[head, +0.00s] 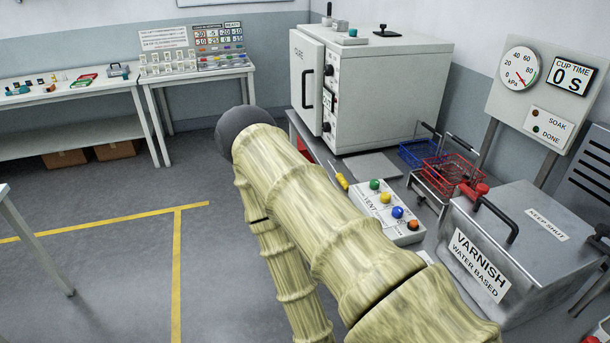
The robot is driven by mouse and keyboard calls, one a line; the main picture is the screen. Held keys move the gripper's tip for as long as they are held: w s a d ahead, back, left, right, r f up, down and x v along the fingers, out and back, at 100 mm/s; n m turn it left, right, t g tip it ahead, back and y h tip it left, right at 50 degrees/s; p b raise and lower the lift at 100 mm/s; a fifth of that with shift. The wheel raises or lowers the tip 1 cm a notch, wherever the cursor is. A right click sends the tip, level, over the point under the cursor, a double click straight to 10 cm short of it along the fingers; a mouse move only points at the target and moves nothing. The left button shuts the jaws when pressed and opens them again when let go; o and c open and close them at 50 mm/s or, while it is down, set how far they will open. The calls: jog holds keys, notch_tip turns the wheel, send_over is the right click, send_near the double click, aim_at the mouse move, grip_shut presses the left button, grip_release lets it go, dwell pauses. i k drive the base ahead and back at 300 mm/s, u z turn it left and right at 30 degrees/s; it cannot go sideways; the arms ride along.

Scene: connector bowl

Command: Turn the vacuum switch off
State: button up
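No switch in the head view carries a label that I can read as vacuum. A pale control box (400,232) on the right bench has green (375,184), yellow (386,197), blue (397,212) and orange (413,225) knobs. "VENT" is legible on its left side; other lettering is too small to read or hidden. A round kPa gauge (520,69) is on the panel at the upper right. My arm crosses the middle, left of the control box. My gripper is not in view.
A grey metal oven-like cabinet (395,95) stands behind the box. A yellow-handled tool (341,181) lies beside it. Blue (418,154) and red (449,174) wire baskets and a varnish tank (525,236) stand to the right. Floor at left is clear.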

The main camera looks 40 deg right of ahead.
aim_at(374, 184)
jog(key=u, duration=0.65)
jog(key=k, duration=0.5)
jog(key=z, duration=1.3)
jog(key=i, duration=0.65)
